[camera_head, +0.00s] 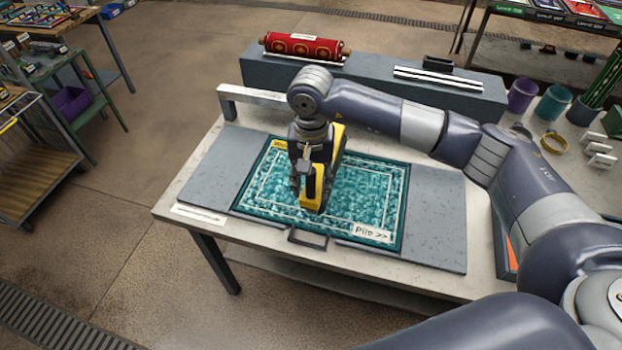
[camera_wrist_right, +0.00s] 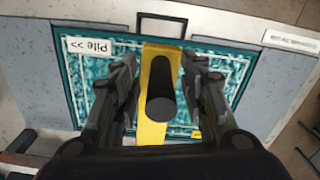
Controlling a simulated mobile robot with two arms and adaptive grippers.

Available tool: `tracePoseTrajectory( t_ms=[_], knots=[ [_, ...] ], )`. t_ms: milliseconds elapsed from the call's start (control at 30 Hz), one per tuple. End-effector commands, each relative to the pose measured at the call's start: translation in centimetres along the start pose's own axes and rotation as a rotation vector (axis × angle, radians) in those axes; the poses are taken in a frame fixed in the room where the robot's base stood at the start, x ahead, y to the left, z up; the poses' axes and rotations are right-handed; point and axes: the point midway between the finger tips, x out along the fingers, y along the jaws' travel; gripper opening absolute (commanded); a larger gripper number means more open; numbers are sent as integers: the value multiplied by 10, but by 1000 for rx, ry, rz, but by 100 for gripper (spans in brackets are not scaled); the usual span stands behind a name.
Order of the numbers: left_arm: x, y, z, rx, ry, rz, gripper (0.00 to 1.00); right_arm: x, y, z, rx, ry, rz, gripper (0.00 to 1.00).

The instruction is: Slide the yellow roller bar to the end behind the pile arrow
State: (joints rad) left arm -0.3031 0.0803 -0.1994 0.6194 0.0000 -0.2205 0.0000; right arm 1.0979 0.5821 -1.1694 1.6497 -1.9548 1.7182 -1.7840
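A yellow roller bar (camera_head: 316,203) lies across the middle of a teal rug (camera_head: 375,190), running from the near side toward the far side. A white label reading "Pile >>" (camera_head: 371,233) sits at the rug's near right corner, its arrow pointing right. My right gripper (camera_head: 307,190) is over the bar, pointing down. In the right wrist view its fingers (camera_wrist_right: 163,85) stand either side of the bar's black upright knob (camera_wrist_right: 160,105), with gaps visible on both sides. The bar's middle is partly hidden by the gripper in the head view. My left gripper is out of view.
Grey panels (camera_head: 440,222) flank the rug on the table (camera_head: 230,215). A grey ledge (camera_head: 380,72) behind carries a red rolled rug (camera_head: 303,46). Cups (camera_head: 521,95) and a cactus stand at the right. The rug is clear on both sides of the bar.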

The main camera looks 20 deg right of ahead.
Motion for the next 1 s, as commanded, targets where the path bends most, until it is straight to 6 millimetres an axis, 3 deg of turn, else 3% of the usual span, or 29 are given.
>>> tracePoseTrajectory(
  t_ms=[200,433,600,633,1000],
  knots=[
    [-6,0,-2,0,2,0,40,14,0,0,-1,0,0,40],
    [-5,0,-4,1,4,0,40,15,0,0,-1,0,0,40],
    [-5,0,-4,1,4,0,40,14,0,0,-1,0,0,3],
    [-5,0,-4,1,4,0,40,14,0,0,-1,0,0,0],
    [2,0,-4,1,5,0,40,16,-6,-1,-1,2,-2,0]
  ],
)
